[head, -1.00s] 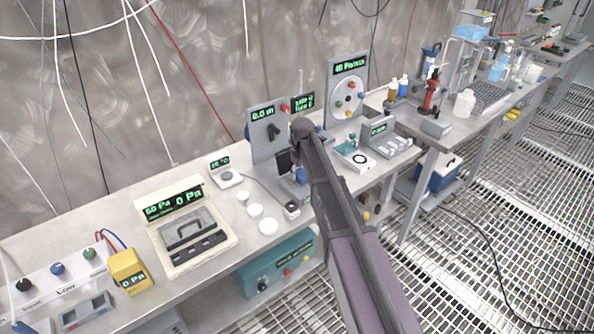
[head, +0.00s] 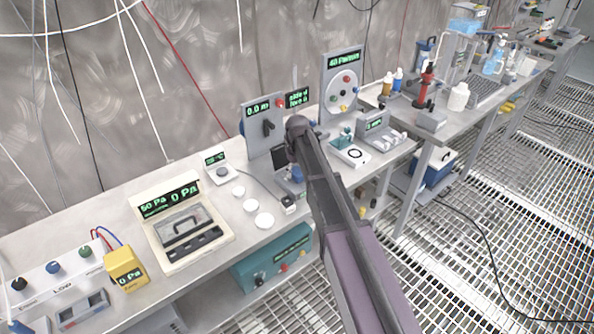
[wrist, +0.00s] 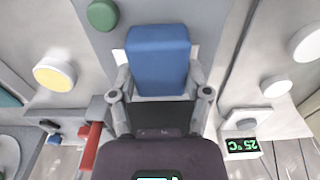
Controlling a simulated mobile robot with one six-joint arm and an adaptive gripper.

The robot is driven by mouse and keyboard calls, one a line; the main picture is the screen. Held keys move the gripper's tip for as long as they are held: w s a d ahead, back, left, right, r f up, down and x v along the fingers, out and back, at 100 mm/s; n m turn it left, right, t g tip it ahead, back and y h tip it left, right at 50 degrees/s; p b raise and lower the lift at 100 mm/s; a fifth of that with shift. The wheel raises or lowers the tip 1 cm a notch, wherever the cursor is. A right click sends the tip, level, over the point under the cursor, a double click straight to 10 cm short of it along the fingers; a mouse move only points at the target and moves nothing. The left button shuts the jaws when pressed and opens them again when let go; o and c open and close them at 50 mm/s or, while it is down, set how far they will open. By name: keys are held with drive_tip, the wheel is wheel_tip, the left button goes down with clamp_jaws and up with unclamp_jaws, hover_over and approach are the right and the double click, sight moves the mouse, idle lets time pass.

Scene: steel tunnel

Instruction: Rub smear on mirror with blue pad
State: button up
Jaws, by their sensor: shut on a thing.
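The blue pad (wrist: 158,55) is between the fingers of my gripper (wrist: 158,80) in the wrist view, at the upper middle, over a grey surface. My gripper is shut on it. In the head view my arm covers most of the gripper, and only a small piece of blue (head: 297,173) shows beside the arm's end. A small dark upright panel (head: 282,161) stands just left of there; I cannot tell whether it is the mirror. No smear can be made out, and I cannot tell whether the pad touches anything.
A dial panel (head: 264,125) and a round-faced panel (head: 342,88) stand behind the arm. White discs (head: 264,220), a small thermometer unit (head: 222,170) and a pressure case (head: 180,222) are to the left. A cable runs close by. The grated floor (head: 460,270) at right is mostly clear.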

sight(288, 163)
drive_tip(key=shift+w+a+r, duration=0.1)
drive_tip(key=shift+w+a, duration=0.5)
drive_tip(key=shift+w, duration=0.2)
drive_tip(key=shift+w+a, duration=0.55)
drive_tip(key=shift+w, duration=0.3)
drive_tip(key=shift+a+r, duration=0.1)
drive_tip(key=shift+a, duration=0.05)
drive_tip(key=shift+s+d, duration=0.65)
drive_tip(key=shift+s, duration=0.2)
drive_tip(key=shift+s+d, duration=0.65)
drive_tip(key=shift+s, duration=0.15)
drive_tip(key=shift+r+p, duration=0.1)
drive_tip(key=shift+p, duration=0.2)
drive_tip(key=shift+r+p, duration=2.95)
drive_tip(key=shift+r, duration=0.1)
